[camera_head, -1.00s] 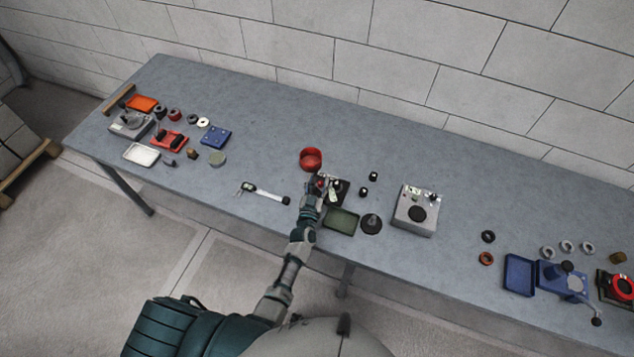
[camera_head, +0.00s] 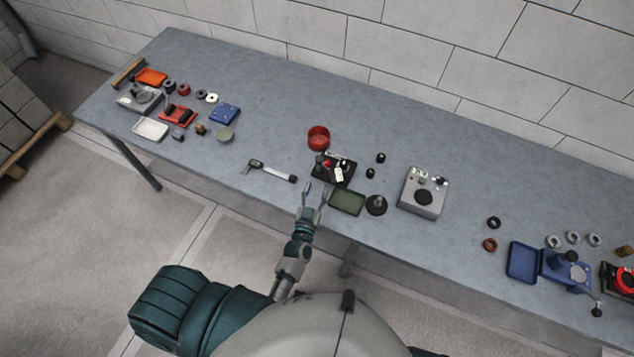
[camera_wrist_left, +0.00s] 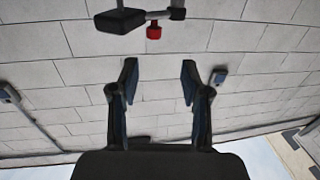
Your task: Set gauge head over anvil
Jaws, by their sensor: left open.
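A small black fixture (camera_head: 333,178) with a red part (camera_head: 321,160) and a pale tag (camera_head: 339,174) stands near the middle of the bench. It seems to be the gauge stand; its gauge head and anvil are too small to tell apart. My left gripper (camera_head: 313,188) is open and empty at the bench's front edge, just in front of the fixture and apart from it. In the left wrist view, my open fingers (camera_wrist_left: 159,78) have nothing between them. A black bar with a red knob (camera_wrist_left: 153,32) shows beyond them at the top. My right gripper is not in view.
A red bowl (camera_head: 318,139) stands behind the fixture. A green tray (camera_head: 347,203), a dark round stand (camera_head: 376,206) and a grey box (camera_head: 423,193) are to its right. A hammer-like tool (camera_head: 270,171) lies to the left, with clear bench beyond it.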

